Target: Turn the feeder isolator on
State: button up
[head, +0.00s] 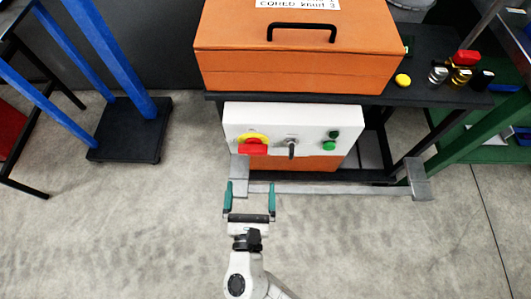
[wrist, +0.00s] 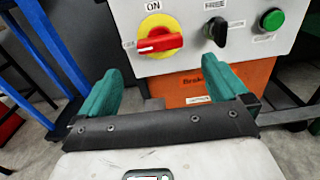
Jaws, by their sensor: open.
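The isolator is a red rotary handle (head: 253,147) on a yellow plate, at the left of a white control box (head: 307,118). In the wrist view the red handle (wrist: 160,44) lies roughly level, tilted slightly, on the yellow disc (wrist: 158,24). An "ON" label (wrist: 153,6) sits above the disc. My gripper (head: 251,186) is in front of the box, with its two teal fingers spread and nothing between them. In the wrist view my gripper (wrist: 166,78) is below the handle and apart from it.
A black selector knob (wrist: 215,30) and a green button (wrist: 272,19) are right of the handle. An orange toolbox (head: 290,50) stands above on a dark bench. A blue-legged stand (head: 130,120) is at left. The floor (head: 130,230) around my arm is clear.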

aim_at(252, 154)
jog(key=w+b, duration=0.1)
jog(key=w, duration=0.9)
jog(key=shift+w+d, duration=0.15)
jog(key=shift+w, duration=0.2)
jog(key=shift+c, duration=0.3)
jog(key=c, duration=0.8)
